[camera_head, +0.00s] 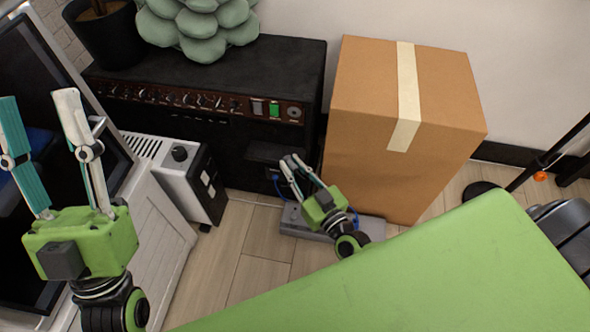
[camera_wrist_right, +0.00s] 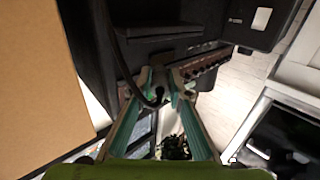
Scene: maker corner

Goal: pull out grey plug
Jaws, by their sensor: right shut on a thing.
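My right gripper (camera_head: 290,160) reaches down in front of the black amplifier, above a grey power box on the floor. In the right wrist view its fingers (camera_wrist_right: 160,82) come together on a small plug, which looks dark there, with a dark cable (camera_wrist_right: 124,55) running close by. I take this to be the grey plug; the fingers mostly hide it, and I cannot tell whether it sits in a socket. My left gripper (camera_head: 38,105) is open and empty at the left, fingers pointing up.
The grey power box (camera_head: 370,228) lies on the floor beside a cardboard box (camera_head: 375,160). The black amplifier (camera_head: 230,80) carries a potted succulent (camera_head: 195,25). A white-and-black unit (camera_head: 178,180) stands left. Bare floor (camera_head: 250,245) lies between.

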